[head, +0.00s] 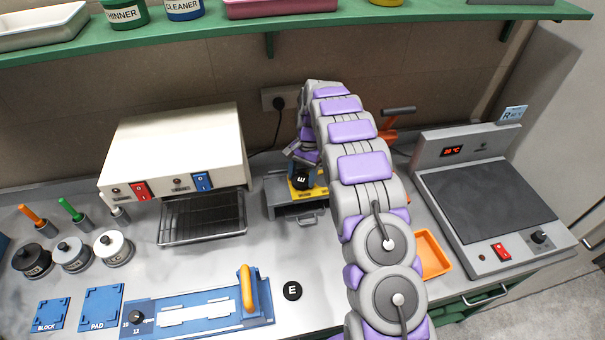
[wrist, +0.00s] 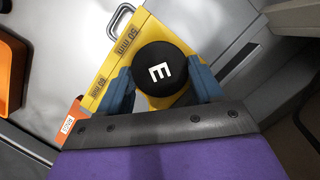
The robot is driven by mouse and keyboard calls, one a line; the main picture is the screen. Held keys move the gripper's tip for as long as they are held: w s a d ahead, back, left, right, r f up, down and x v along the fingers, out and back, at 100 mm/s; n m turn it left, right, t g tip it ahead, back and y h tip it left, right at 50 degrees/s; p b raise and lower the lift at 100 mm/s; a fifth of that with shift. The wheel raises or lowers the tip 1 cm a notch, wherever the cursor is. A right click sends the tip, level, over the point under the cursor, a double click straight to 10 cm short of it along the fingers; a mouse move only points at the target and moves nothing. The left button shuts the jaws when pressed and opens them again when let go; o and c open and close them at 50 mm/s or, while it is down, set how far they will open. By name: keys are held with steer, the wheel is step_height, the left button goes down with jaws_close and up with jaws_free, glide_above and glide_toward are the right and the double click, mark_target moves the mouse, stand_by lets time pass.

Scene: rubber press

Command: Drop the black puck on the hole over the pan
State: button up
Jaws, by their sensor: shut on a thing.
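My gripper (wrist: 164,74) has its two blue fingers shut on the sides of a black puck (wrist: 167,62) with a white E on top. The puck is over a yellow plate (wrist: 124,50) marked 50 MM in the wrist view. In the head view the held puck (head: 301,181) is above the yellow top (head: 308,193) of a grey box-like unit (head: 292,209) with a handle at its front. The hole is hidden, probably by the puck and fingers. I cannot tell whether the puck touches the plate. No pan is clearly seen.
A second black E puck (head: 292,291) lies on the bench beside a blue fixture (head: 200,308). A white oven (head: 175,150) stands left of the unit. An orange tray (head: 432,254) and a hot plate (head: 487,200) are right. A green shelf (head: 270,24) runs above.

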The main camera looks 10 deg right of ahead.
steer(key=o, duration=1.1)
steer(key=shift+r+p, duration=1.4)
steer(key=shift+r, duration=2.1)
